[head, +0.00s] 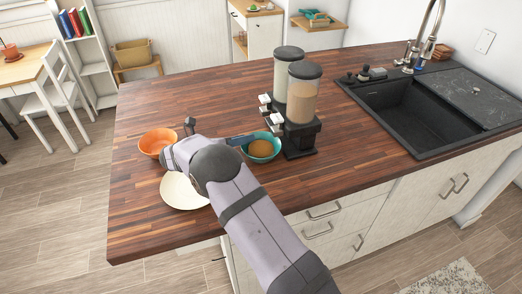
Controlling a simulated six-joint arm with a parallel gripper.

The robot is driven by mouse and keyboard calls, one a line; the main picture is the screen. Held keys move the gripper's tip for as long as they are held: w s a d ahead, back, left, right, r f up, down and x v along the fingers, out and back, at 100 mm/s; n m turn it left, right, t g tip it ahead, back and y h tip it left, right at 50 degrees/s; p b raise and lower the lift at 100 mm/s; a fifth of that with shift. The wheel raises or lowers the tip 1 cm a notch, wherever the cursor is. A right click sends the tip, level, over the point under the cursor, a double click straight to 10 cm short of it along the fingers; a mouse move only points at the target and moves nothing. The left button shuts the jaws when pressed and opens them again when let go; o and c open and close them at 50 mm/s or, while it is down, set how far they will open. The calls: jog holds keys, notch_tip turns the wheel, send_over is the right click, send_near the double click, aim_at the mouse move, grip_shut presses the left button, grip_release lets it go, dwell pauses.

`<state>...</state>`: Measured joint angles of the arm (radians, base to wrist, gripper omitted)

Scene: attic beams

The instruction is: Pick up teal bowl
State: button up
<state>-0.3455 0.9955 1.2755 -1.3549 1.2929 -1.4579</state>
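The teal bowl (276,147) sits upright on the dark wooden counter, just left of the dispenser base. It holds something brown. My arm reaches in from the bottom of the head view, and its wrist covers part of the counter left of the bowl. My gripper (241,140) is mostly hidden behind the wrist. A dark part of it shows at the bowl's left rim. I cannot tell whether it touches the rim or whether the fingers are open.
An orange bowl (157,142) and a cream plate (182,193) are left of my wrist. Two dispensers (301,95) stand close behind and right of the teal bowl. A black sink (408,112) is farther right. The counter's far left is clear.

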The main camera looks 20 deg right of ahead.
grip_shut()
jog(key=shift+r, duration=0.1)
jog(key=shift+r+p, duration=0.75)
jog(key=shift+s, duration=0.2)
jog(key=s+p, duration=0.7)
jog(key=s, duration=2.4)
jog(key=shift+s, duration=0.35)
